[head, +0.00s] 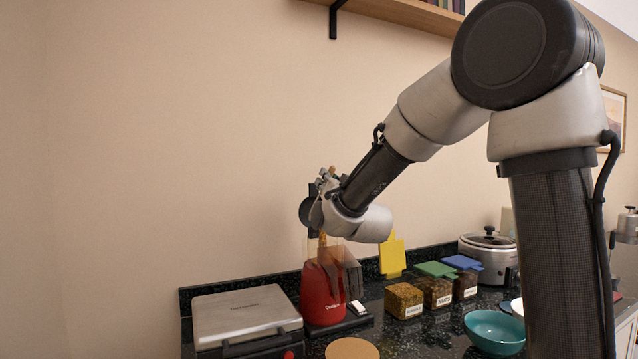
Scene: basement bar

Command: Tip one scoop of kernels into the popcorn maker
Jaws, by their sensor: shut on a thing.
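The red popcorn maker (322,295) stands on the counter, with a clear upper part above its red body. My gripper (317,210) is directly above it, small and partly hidden by my own wrist. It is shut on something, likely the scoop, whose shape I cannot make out. An orange-yellow patch that looks like kernels (322,240) shows at the top of the popcorn maker; I cannot tell whether they are falling or resting there. The open kernel box (404,300), with a white label, stands to the right and holds yellow-orange grains.
A grey grill (245,312) stands left of the popcorn maker. Boxes of darker contents (438,291), yellow (392,258), green (435,268) and blue (461,262) lids, a slow cooker (488,255) and a teal bowl (494,331) stand right. A round brown board (352,349) lies in front.

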